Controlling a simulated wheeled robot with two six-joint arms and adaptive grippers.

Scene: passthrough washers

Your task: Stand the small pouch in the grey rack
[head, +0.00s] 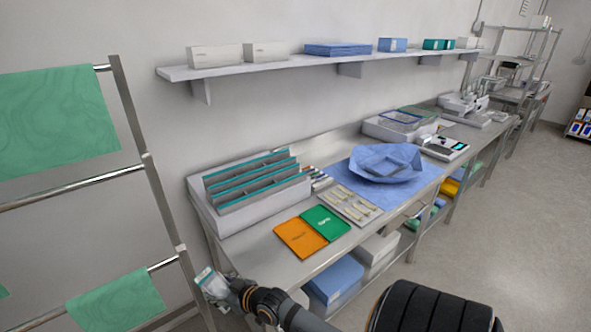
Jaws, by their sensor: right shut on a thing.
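My right gripper (220,291) is low at the bottom left of the head view, in front of the bench's near left corner. It is shut on the small pouch (205,276), a pale, partly clear packet with a teal edge. The pouch is tilted and held off the bench; its lower part is partly hidden by the fingers. The grey rack (237,220) stands on the left end of the bench, above and apart from the gripper. It has rows of slots with teal-edged dividers or pouches. My left gripper is out of view.
Orange (301,239) and green (326,222) cards lie in front of the rack. A tray of small tools (350,206) and a blue cloth (384,165) lie to the right. A metal frame with green drapes (60,112) stands left. A wall shelf (300,64) runs above.

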